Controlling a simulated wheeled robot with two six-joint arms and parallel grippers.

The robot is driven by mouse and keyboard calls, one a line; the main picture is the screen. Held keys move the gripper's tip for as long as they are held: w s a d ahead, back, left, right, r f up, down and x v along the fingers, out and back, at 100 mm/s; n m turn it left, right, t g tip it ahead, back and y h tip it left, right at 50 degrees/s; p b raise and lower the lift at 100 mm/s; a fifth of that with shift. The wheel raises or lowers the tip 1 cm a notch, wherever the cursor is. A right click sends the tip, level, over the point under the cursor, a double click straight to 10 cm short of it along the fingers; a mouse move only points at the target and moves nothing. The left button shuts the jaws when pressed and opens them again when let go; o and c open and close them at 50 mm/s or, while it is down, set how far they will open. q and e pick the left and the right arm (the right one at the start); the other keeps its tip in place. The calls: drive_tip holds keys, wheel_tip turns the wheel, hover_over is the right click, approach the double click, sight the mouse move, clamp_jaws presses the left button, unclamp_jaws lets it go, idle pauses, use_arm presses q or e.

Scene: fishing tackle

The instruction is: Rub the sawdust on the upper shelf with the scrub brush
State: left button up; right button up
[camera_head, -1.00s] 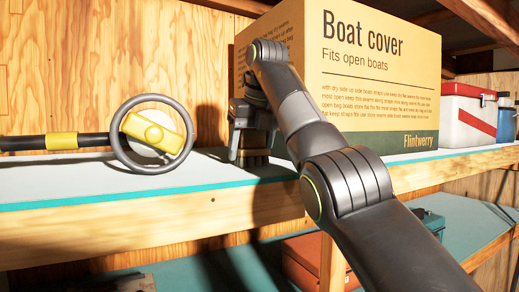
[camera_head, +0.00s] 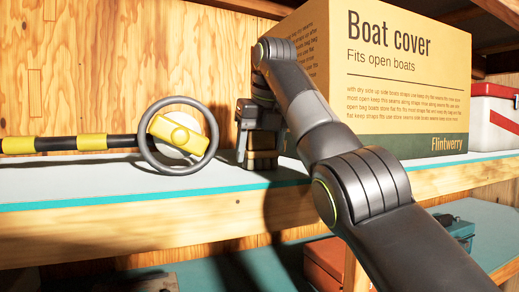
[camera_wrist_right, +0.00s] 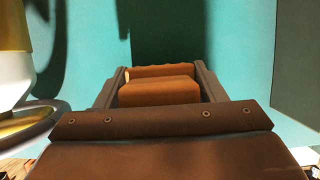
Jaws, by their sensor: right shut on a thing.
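My right gripper (camera_head: 260,158) is shut on the scrub brush (camera_head: 265,161), low at the upper shelf (camera_head: 90,190), between the black ring and the boat cover box. In the right wrist view, the brush's orange-brown body (camera_wrist_right: 160,92) sits between the two fingers of the gripper (camera_wrist_right: 160,84), above the teal shelf surface. The brush's underside is hidden there. I cannot make out any sawdust; the arm and brush hide part of the shelf. My left gripper is not in view.
A black ring with a yellow middle (camera_head: 178,132) on a black-and-yellow pole (camera_head: 92,143) is close left of the gripper. A large boat cover box (camera_head: 405,90) stands close right. A red-and-white box (camera_head: 493,116) is farther right. The front left shelf is clear.

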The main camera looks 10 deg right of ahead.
wheel_tip(320, 180, up, 6)
drive_tip(key=p, duration=0.5)
drive_tip(key=shift+f, duration=0.15)
